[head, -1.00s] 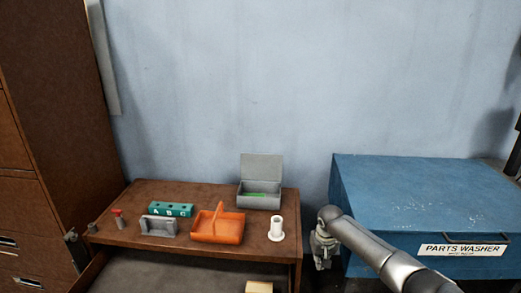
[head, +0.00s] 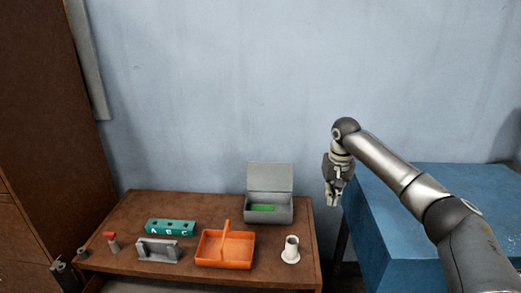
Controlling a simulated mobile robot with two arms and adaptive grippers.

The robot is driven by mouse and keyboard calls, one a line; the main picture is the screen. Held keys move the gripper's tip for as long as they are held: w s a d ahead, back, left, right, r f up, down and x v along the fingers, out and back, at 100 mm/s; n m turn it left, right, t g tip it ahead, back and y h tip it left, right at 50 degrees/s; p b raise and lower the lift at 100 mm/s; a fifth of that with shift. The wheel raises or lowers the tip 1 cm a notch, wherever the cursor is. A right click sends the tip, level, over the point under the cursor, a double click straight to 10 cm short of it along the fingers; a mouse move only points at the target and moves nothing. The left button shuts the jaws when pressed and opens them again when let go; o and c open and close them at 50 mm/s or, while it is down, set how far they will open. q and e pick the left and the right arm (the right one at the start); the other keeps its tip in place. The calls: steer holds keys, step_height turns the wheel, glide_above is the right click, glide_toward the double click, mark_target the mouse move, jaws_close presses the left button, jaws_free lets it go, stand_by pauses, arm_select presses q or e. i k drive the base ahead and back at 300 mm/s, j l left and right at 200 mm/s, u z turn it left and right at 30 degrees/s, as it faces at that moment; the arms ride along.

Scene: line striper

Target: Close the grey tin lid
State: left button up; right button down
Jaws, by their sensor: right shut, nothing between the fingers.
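The grey tin (head: 281,214) stands at the back right of the brown table. Its lid (head: 270,177) is open, standing up at the rear edge and leaning back slightly. Something green (head: 262,208) lies inside the tin. My right gripper (head: 333,203) is shut and empty, pointing down, to the right of the tin and beyond the table's right edge in the picture. It is apart from the tin and lid. My left gripper is not in view.
On the brown table (head: 130,215) are an orange basket (head: 213,248) with a handle, a white flanged tube (head: 291,250), a grey bracket (head: 158,250), a green lettered block (head: 170,227) and a red-topped piece (head: 111,241). A blue parts washer (head: 385,225) stands right; a brown cabinet (head: 35,130) left.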

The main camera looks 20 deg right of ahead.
mark_target(266, 177)
steer(key=i, duration=1.4)
